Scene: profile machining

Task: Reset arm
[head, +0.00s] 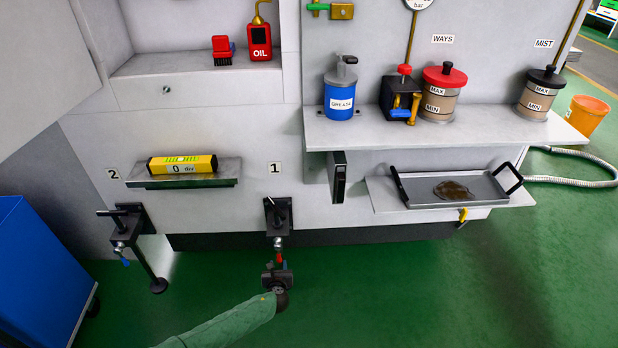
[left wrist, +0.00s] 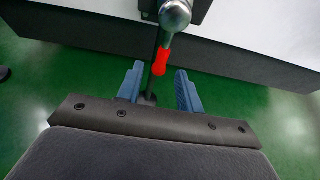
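My left arm in its green sleeve comes in from below in the head view. My left gripper (head: 278,268) is just below the dark clamp (head: 278,220) under label 1. A red-tipped lever (head: 280,258) hangs from that clamp, just above the gripper. In the left wrist view the two blue fingers of the left gripper (left wrist: 159,88) are apart. The red tip (left wrist: 161,62) shows between and just beyond them; I cannot tell whether a finger touches it. The fingers do not close on anything. My right gripper is not in view.
Clamp 2 (head: 128,228) has a blue-tipped lever and a long hanging arm. A yellow level (head: 182,164) lies on a ledge (head: 185,183). A tray (head: 470,186) sits at right, below a shelf with jars. A blue cart (head: 38,270) stands left. Green floor is clear at lower right.

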